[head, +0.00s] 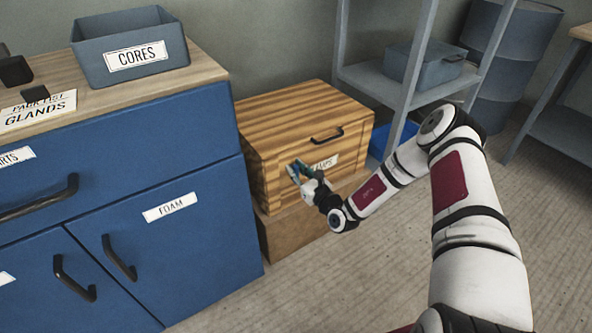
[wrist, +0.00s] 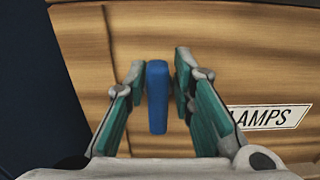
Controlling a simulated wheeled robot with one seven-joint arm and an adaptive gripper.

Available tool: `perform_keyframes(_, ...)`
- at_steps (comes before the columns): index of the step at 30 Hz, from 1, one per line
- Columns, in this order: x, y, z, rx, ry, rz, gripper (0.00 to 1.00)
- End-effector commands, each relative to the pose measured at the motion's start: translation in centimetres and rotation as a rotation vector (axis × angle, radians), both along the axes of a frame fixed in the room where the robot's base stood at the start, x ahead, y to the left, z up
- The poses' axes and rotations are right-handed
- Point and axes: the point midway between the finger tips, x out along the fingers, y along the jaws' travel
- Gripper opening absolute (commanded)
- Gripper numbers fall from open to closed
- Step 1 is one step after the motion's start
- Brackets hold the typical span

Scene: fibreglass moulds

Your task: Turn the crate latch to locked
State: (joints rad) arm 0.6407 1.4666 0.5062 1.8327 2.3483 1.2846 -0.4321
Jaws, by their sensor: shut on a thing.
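The wooden crate (head: 290,145) stands to the right of the blue cabinet, with a dark handle and a label on its front. My gripper (head: 297,171) is at the left part of the crate's front, beside the label. In the wrist view, the latch (wrist: 157,97) is a blue bar standing upright in the picture against the crate's wooden front (wrist: 230,60). In the head view the latch is hidden behind my gripper.
The crate rests on a brown box (head: 290,232). The blue cabinet (head: 200,235) stands close at its left, with a grey CORES bin (head: 130,58) on top. A grey shelf (head: 405,85) stands behind at the right. The floor (head: 370,270) in front is clear.

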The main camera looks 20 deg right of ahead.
Motion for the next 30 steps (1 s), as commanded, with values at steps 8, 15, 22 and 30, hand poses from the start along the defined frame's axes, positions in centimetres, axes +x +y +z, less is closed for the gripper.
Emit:
perform_keyframes(8,-0.16,0.30,-0.11,0.039,0.016,0.007,0.00)
perform_keyframes(15,-0.18,0.20,-0.03,0.121,0.042,0.008,0.00)
perform_keyframes(22,-0.13,-0.07,-0.12,0.298,0.101,0.008,0.00)
perform_keyframes(30,0.01,-0.41,-0.35,0.545,0.182,0.010,0.00)
